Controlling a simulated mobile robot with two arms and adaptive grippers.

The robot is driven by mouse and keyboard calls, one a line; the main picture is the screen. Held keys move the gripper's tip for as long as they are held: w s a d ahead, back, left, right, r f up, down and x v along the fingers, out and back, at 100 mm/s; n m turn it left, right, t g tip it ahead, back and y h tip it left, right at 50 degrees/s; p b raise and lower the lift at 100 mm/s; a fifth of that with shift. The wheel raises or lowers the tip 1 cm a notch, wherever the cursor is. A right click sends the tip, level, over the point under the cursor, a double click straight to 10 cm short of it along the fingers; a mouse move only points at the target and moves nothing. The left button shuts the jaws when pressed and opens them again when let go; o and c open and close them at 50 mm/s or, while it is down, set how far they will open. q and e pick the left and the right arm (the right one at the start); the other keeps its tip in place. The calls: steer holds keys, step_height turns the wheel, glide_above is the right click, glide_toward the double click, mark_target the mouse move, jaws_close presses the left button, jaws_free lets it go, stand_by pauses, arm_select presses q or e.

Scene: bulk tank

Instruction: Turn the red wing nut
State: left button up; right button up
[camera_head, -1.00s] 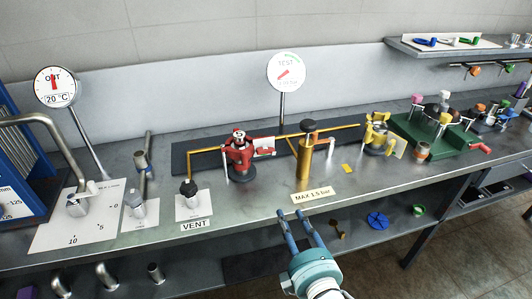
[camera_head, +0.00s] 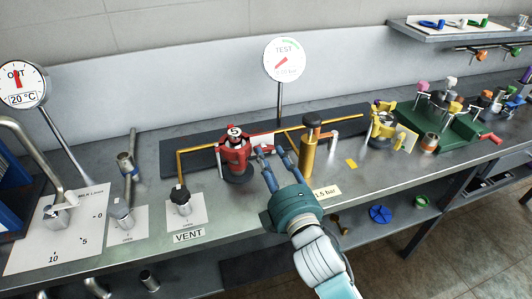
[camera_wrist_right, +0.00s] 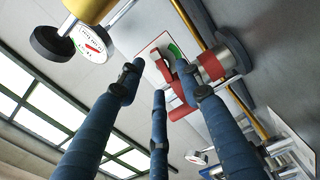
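In the right wrist view, a red winged piece (camera_wrist_right: 186,86) sticks out from a red and silver body (camera_wrist_right: 215,62), in front of a white card with green and red marks. My right gripper (camera_head: 269,152) is open and empty, its blue fingers pointing at the right side of the red fitting. In the wrist view the fingertips are close around the winged piece; I cannot tell whether they touch it. My left gripper is not in view.
The brass cylinder (camera_head: 308,152) with a black knob stands just right of my fingers. A TEST gauge (camera_head: 284,60) rises behind. The black-knobbed VENT valve (camera_head: 181,197) is at left, a yellow fitting (camera_head: 382,125) at right. Brass pipes run along the dark backing strip.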

mark_target(266, 151)
steer(key=x, duration=0.3)
steer(key=shift+w+f+b, duration=0.1)
steer(key=shift+b, duration=0.25)
steer(key=shift+w+a, duration=0.1)
steer(key=shift+w, duration=0.05)
steer(key=c, duration=0.8)
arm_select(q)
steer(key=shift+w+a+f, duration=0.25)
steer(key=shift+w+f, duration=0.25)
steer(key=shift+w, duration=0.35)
arm_select(e)
jaws_close()
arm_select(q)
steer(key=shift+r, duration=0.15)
